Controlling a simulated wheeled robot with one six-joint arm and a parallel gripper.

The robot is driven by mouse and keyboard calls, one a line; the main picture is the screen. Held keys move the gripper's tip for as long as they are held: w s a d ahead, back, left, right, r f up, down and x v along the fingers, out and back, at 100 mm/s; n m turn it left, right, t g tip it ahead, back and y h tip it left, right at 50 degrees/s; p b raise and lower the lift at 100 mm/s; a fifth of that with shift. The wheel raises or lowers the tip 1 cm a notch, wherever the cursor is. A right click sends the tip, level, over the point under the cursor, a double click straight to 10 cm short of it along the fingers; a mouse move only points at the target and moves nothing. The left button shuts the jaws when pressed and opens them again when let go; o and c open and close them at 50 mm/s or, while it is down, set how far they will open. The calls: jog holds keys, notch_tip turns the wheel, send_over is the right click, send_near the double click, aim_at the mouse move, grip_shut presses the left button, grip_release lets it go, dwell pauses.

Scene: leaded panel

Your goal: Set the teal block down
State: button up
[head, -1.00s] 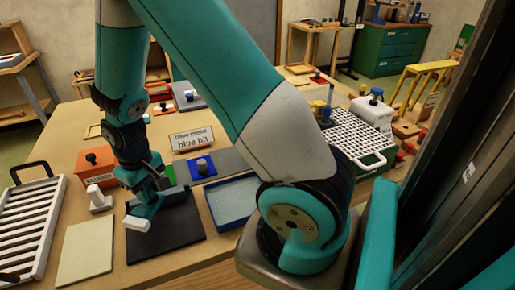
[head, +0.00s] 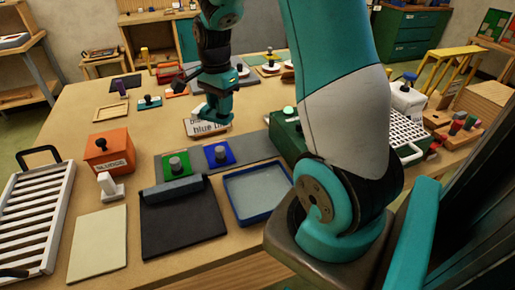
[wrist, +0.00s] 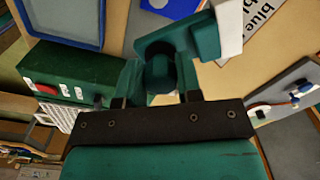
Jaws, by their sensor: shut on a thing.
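My gripper (head: 217,108) is raised near the middle of the table, in front of the white lettered sign. In the wrist view my gripper (wrist: 160,88) is shut on the dark round knob of the teal block (wrist: 190,42). The block is a flat teal plate with a white strip along one edge. In the head view the block is small and hard to separate from the teal gripper. Whether its underside touches anything cannot be told.
The lettered sign (head: 205,128) is partly hidden by my gripper. Blue (head: 218,154) and green (head: 175,166) knobbed pieces sit on a grey strip. Before them lie a black mat (head: 180,228) and blue-rimmed tray (head: 258,190). A green box (head: 290,133) stands right; table left of the sign is fairly clear.

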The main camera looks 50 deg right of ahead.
jog(key=s+d+r+m+b, duration=0.1)
jog(key=s+d+r+m, duration=0.6)
jog(key=m, duration=0.6)
jog(key=shift+m, duration=0.3)
jog(key=f, duration=0.6)
jog(key=w+f+p, duration=0.1)
jog(key=f, duration=0.6)
jog(key=d+f, duration=0.1)
jog(key=f, duration=0.6)
jog(key=shift+w+d+f, duration=0.1)
jog(key=shift+w+f, duration=0.15)
jog(key=shift+w, duration=0.05)
jog(key=shift+f, duration=0.2)
jog(key=o, duration=0.9)
jog(key=shift+r, duration=0.1)
